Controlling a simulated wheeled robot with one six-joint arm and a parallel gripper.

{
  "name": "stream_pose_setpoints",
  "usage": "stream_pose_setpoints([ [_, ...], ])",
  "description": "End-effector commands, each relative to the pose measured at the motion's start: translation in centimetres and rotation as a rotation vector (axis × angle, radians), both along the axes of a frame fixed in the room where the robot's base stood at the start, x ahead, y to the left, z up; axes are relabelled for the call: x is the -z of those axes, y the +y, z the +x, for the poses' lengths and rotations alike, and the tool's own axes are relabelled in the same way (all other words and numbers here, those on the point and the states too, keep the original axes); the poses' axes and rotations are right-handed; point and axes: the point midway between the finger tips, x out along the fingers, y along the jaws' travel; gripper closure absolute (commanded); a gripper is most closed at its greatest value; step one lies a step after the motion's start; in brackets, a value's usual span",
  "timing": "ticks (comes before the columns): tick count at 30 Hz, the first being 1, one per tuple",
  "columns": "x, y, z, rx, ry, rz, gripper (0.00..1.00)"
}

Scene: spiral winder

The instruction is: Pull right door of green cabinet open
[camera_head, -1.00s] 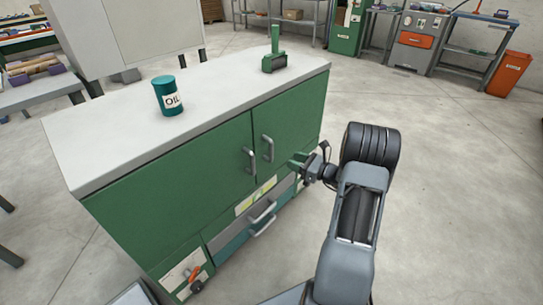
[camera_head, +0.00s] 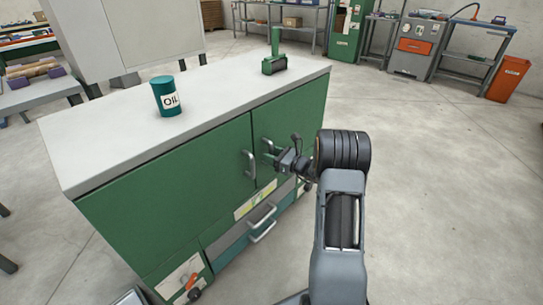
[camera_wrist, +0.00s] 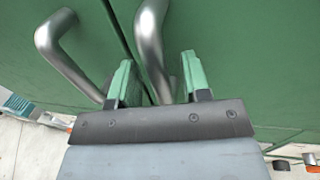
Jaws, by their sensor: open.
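The green cabinet (camera_head: 165,180) has two doors, each with a grey bar handle. The right door (camera_head: 295,115) looks closed, and its handle (camera_head: 267,146) is partly hidden by my gripper (camera_head: 272,156). The left door's handle (camera_head: 249,163) is just to the left. In the wrist view my gripper (camera_wrist: 157,82) is open, with two green fingers. The right door's handle (camera_wrist: 151,45) runs down into the space between the fingers. Whether a finger touches it I cannot tell. The left door's handle (camera_wrist: 64,50) lies outside the left finger.
A teal oil can (camera_head: 167,97) and a green tool (camera_head: 275,58) stand on the cabinet's pale top. Below the doors are drawers with a handle (camera_head: 263,224). The floor (camera_head: 440,180) to the right is clear.

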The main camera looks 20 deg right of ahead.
Motion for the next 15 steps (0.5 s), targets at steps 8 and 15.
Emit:
stream_pose_setpoints([
  [8,0.02,0.0,-0.02,0.0,0.0,0.0,0.77],
  [15,0.02,0.0,-0.04,0.0,0.001,-0.001,1.0],
])
